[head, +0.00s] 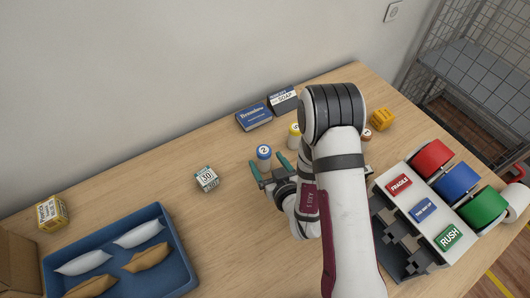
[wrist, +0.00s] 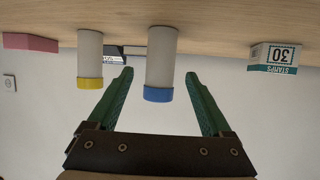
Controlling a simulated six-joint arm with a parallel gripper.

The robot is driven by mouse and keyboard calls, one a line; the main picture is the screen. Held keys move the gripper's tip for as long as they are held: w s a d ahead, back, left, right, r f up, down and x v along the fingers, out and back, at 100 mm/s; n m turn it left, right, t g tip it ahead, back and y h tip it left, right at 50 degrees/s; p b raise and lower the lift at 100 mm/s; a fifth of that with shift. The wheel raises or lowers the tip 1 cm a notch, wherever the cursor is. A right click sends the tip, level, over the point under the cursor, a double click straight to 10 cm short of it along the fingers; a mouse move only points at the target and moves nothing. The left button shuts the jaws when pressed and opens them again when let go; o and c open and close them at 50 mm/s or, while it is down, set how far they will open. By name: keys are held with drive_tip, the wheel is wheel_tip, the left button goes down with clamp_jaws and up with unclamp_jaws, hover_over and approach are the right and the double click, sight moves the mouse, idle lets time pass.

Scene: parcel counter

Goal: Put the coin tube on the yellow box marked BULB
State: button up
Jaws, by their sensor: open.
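A white coin tube with a blue cap marked 2 (head: 264,153) stands upright on the counter; it also shows in the wrist view (wrist: 161,60). My gripper (head: 268,168) is open, its green fingers pointing at this tube. In the wrist view the tube appears between the fingers, with no visible contact. A yellow-capped tube (head: 294,136) stands behind, and shows left of the fingers in the wrist view (wrist: 90,55). A brown-capped one (head: 365,135) is partly hidden by my arm. The yellow box (head: 52,213) lies at the far left; its lettering is too small to read surely.
A stamps box (head: 207,179) stands left of the gripper. A blue box (head: 254,117) and a soap box (head: 284,100) lie behind. A blue tray (head: 178,252) with several pouches is front left. A label-roll stand (head: 420,205) is at right. The left-middle counter is clear.

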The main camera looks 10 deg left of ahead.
drive_tip(key=x, duration=0.6)
drive_tip(key=shift+a, duration=0.1)
clamp_jaws()
